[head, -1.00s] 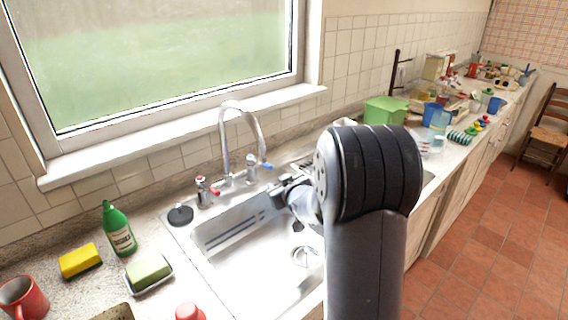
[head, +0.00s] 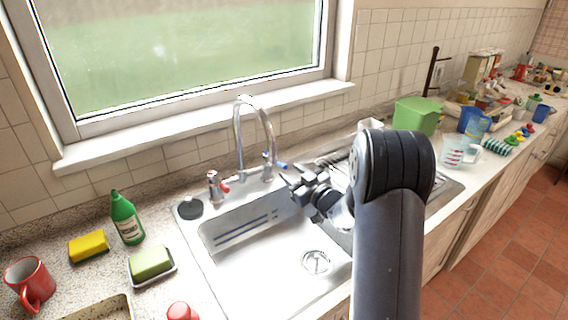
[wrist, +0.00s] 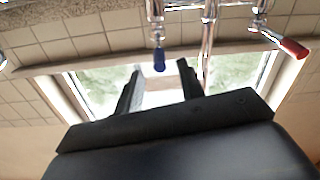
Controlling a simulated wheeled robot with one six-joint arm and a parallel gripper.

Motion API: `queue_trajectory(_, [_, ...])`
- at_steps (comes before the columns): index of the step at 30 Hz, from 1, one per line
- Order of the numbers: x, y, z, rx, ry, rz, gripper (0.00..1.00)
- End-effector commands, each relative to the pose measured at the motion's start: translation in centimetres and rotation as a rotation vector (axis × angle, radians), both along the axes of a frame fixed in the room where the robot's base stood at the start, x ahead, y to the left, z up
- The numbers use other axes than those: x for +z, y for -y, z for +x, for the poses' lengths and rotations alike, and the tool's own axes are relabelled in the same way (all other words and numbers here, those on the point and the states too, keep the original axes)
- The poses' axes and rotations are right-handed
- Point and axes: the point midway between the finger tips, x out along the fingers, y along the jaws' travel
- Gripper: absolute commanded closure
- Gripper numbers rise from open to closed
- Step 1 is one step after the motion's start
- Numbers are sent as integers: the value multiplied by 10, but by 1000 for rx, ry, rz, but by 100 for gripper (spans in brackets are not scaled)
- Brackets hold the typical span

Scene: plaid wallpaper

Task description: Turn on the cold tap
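The cold tap's blue handle (head: 281,165) sticks out from the right side of the chrome mixer behind the sink. It also shows in the wrist view (wrist: 159,58), pointing towards my gripper. The hot tap's red handle (head: 224,188) is to its left, and a tall curved spout (head: 238,140) rises between them. My gripper (head: 287,184) is over the back of the sink, just in front of and below the blue handle. In the wrist view my gripper (wrist: 158,68) is open, with the blue handle's tip showing between its fingertips. I cannot tell whether they touch.
The steel sink (head: 235,275) lies below my arm. A black plug (head: 190,207), green bottle (head: 126,218), soap dish (head: 152,266), yellow sponge (head: 88,247) and red mug (head: 28,283) are on the left. A green box (head: 416,116) and measuring jug (head: 455,152) stand to the right.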

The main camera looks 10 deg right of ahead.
Motion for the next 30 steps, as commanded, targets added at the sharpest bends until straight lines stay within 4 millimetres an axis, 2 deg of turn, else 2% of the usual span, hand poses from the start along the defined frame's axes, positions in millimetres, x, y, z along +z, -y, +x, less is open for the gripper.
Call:
queue_trajectory(3, [2,-10,20,2,0,0,63])
queue_trajectory(9, [1,-18,40,0,-1,0,63])
queue_trajectory(20, [0,-20,46,-2,0,0,63])
queue_trajectory(30, [0,-20,45,-2,0,0,89])
